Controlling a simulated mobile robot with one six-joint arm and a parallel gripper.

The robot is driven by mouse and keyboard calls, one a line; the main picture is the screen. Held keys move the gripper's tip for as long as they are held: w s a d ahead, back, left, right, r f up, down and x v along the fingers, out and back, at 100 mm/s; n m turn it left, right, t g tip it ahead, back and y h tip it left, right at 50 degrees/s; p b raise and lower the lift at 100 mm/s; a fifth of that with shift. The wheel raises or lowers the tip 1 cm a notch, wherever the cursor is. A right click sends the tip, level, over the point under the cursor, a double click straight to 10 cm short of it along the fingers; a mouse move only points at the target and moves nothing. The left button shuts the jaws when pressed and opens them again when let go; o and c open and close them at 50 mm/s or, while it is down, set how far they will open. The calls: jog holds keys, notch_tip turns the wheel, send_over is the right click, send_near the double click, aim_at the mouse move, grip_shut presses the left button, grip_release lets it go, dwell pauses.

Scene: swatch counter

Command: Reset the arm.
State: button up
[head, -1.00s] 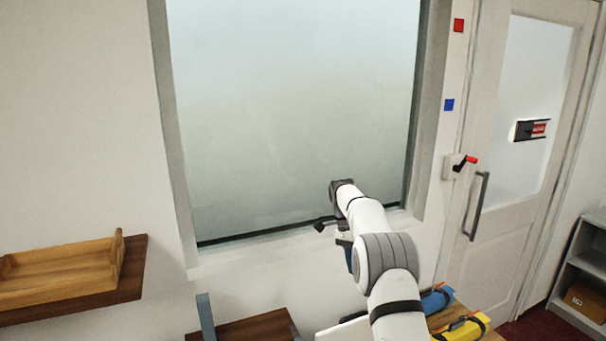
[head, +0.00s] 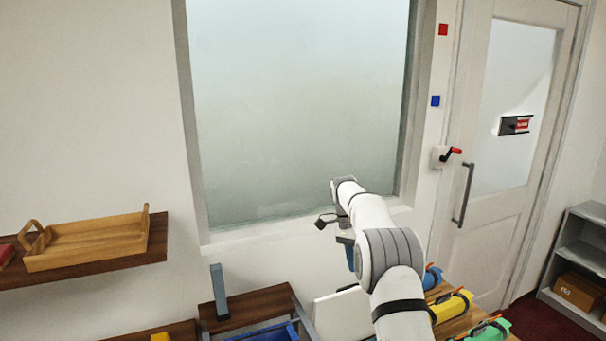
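My white arm reaches forward from the bottom of the head view toward the frosted window. Its dark end piece is in front of the window's lower right part. My gripper (head: 322,222) seems to be the small dark part at the arm's end. It is too small and too much covered by the arm to tell whether its fingers are open or shut.
A wooden tray (head: 88,241) stands on a wall shelf (head: 150,252) at left. Below are a blue bin (head: 270,333) and a white panel (head: 342,314). A door (head: 500,225) with a handle stands at right.

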jog(key=s+r+n+t+b, duration=0.2)
jog(key=s+r+n+b, duration=0.15)
jog(key=s, duration=0.45)
jog(key=s+r+n+t+b, duration=0.2)
jog(key=s+r+n, duration=0.15)
jog(key=s, duration=0.45)
jog(key=s+f+n+t+y+b, duration=0.1)
jog(key=s+f+n+t+b, duration=0.1)
jog(key=s, duration=0.9)
jog(key=s+f+n+t+b, duration=0.1)
jog(key=s+f+n+b, duration=0.1)
jog(key=s+f+n, duration=0.2)
jog(key=s+f, duration=0.3)
jog(key=s, duration=0.5)
jog(key=shift+d+f+t+y, duration=0.2)
jog(key=shift+f+t+y, duration=0.05)
jog(key=shift+t+y, duration=0.15)
